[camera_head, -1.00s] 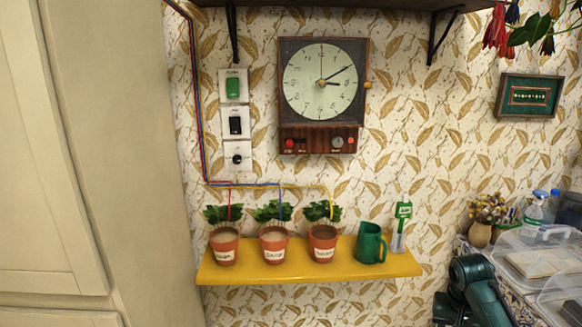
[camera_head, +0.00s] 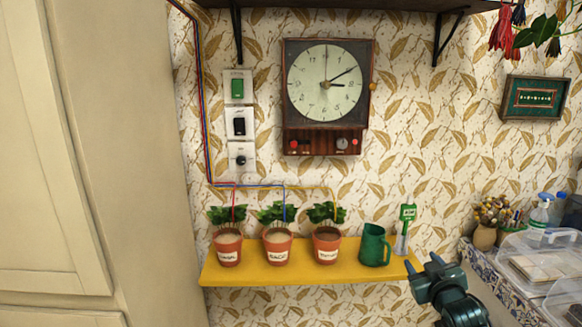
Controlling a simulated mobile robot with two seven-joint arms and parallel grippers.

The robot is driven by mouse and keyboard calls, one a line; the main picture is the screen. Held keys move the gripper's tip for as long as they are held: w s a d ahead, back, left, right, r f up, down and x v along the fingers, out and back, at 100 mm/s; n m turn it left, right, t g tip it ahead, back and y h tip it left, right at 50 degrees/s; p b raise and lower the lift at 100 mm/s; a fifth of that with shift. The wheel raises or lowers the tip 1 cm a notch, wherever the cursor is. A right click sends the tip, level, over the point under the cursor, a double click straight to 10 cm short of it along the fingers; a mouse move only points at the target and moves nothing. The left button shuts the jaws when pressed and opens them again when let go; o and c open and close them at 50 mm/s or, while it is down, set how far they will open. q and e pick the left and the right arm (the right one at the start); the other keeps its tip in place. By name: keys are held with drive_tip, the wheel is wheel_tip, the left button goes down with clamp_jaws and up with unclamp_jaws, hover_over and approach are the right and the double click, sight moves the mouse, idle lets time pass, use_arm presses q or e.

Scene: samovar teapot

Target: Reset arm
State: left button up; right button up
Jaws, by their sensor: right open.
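My right gripper (camera_head: 424,270) is at the lower right in the head view, in front of the right end of the yellow shelf (camera_head: 300,271). It is dark green, its jaws are open and I see nothing between them. My left gripper is not in view.
Three potted plants, left (camera_head: 228,248), middle (camera_head: 277,247) and right (camera_head: 326,247), stand on the shelf. A wall clock (camera_head: 326,85) and switches (camera_head: 238,122) are above. A cabinet (camera_head: 130,160) fills the left. A clear plastic box (camera_head: 540,262) and bottles (camera_head: 540,213) are at right.

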drive_tip(key=s+a+f+g+y, duration=0.1)
drive_tip(key=s+a+f+g, duration=0.1)
drive_tip(key=s+a+f, duration=0.45)
drive_tip(key=s+a+f+g+y, duration=0.1)
drive_tip(key=s+a+f, duration=0.2)
drive_tip(key=s+f, duration=0.6)
drive_tip(key=s+a+f+g+y, duration=0.1)
drive_tip(key=s+a, duration=0.2)
drive_tip(key=s, duration=0.7)
drive_tip(key=s+a+f+g+y, duration=0.1)
drive_tip(key=s+a, duration=0.3)
drive_tip(key=s, duration=0.5)
drive_tip(key=shift+s+a+f+g, duration=0.3)
drive_tip(key=shift+s+f, duration=0.05)
drive_tip(key=shift+f, duration=0.1)
